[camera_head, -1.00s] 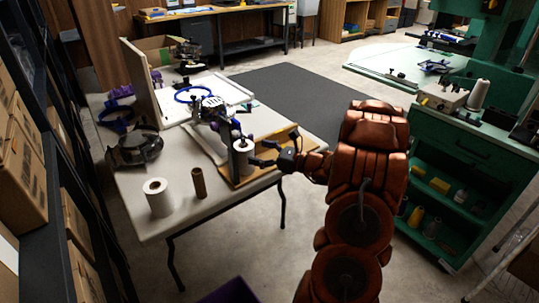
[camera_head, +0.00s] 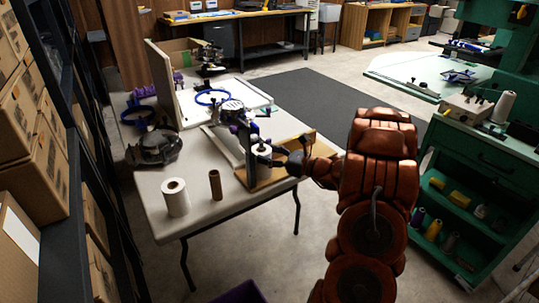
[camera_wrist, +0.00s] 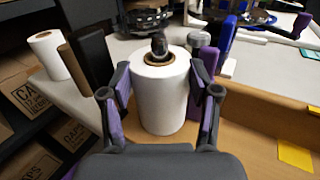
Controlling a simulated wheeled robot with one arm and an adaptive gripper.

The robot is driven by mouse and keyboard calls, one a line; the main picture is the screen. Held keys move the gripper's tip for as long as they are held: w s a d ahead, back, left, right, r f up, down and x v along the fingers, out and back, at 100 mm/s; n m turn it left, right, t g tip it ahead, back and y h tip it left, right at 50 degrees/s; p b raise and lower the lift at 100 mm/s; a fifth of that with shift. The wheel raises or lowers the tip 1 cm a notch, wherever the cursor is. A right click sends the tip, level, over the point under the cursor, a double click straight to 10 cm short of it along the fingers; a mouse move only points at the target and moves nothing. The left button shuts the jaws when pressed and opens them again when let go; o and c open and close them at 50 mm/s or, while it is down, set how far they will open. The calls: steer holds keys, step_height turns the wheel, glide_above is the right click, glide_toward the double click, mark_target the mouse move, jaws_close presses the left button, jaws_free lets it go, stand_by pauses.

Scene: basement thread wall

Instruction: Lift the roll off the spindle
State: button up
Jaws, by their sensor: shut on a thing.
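The white roll (camera_wrist: 160,98) stands upright on the spindle (camera_wrist: 159,44), whose dark tip pokes out of the brown core at the top. The same roll shows in the head view (camera_head: 261,169), partly covered by my gripper (camera_head: 273,158). In the wrist view my gripper (camera_wrist: 161,82) has its purple-padded fingers on both sides of the roll, shut on it. The roll's base is low by the tan wooden board; whether it is raised at all I cannot tell.
A second white roll (camera_head: 175,197) and a bare brown tube (camera_head: 215,185) stand on the grey table (camera_head: 190,222) left of the board. Clamps and purple-blue parts crowd behind the roll. Shelves with cardboard boxes (camera_head: 38,170) line the left; a green cabinet (camera_head: 480,155) stands right.

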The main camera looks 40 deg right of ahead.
steer(key=c, duration=0.5)
steer(key=shift+r+p, duration=4.6)
steer(key=shift+r, duration=2.35)
steer(key=shift+c, duration=0.2)
step_height(320, 180, up, 4)
steer(key=p, duration=0.3)
